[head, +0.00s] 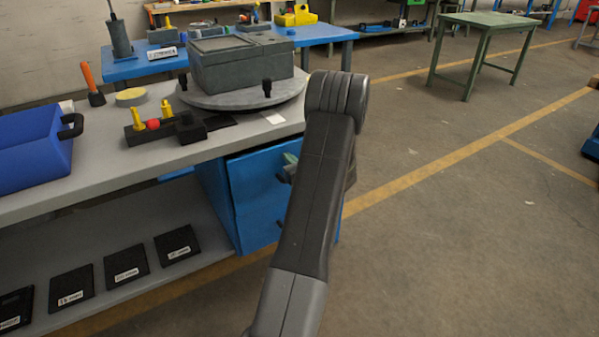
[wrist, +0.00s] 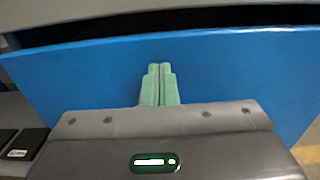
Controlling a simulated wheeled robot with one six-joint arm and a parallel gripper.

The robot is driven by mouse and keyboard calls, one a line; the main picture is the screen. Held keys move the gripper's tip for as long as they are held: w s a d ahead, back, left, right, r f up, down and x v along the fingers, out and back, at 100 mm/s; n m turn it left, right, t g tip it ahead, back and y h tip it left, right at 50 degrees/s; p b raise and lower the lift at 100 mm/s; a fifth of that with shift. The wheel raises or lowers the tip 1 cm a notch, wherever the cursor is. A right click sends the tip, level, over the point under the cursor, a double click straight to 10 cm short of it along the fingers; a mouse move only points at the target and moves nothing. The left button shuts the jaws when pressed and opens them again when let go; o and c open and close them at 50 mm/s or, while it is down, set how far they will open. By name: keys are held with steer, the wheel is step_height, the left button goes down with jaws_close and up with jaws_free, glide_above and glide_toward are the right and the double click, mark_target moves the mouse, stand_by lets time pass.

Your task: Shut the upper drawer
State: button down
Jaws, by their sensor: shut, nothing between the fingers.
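The blue upper drawer (head: 254,184) is in the cabinet under the right end of the grey workbench, partly behind my arm. Its blue front (wrist: 95,80) fills much of the wrist view. A dark gap runs along its top edge below the bench, so the drawer appears to stand somewhat out. My gripper (wrist: 159,70) has its pale green fingers together, with nothing between them, pointing at the drawer front. I cannot tell whether the tips touch it. In the head view, the gripper (head: 289,163) is mostly hidden behind my arm.
The workbench (head: 100,180) carries a grey box (head: 240,65) on a round plate, a blue bin (head: 30,150) and small parts. Several black labelled plates (head: 125,262) lie on the lower shelf. The floor to the right is open up to a green table (head: 488,20).

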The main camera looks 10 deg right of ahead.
steer(key=x, duration=0.2)
steer(key=shift+w+r, duration=0.15)
steer(key=shift+w, duration=0.1)
steer(key=shift+r, duration=0.1)
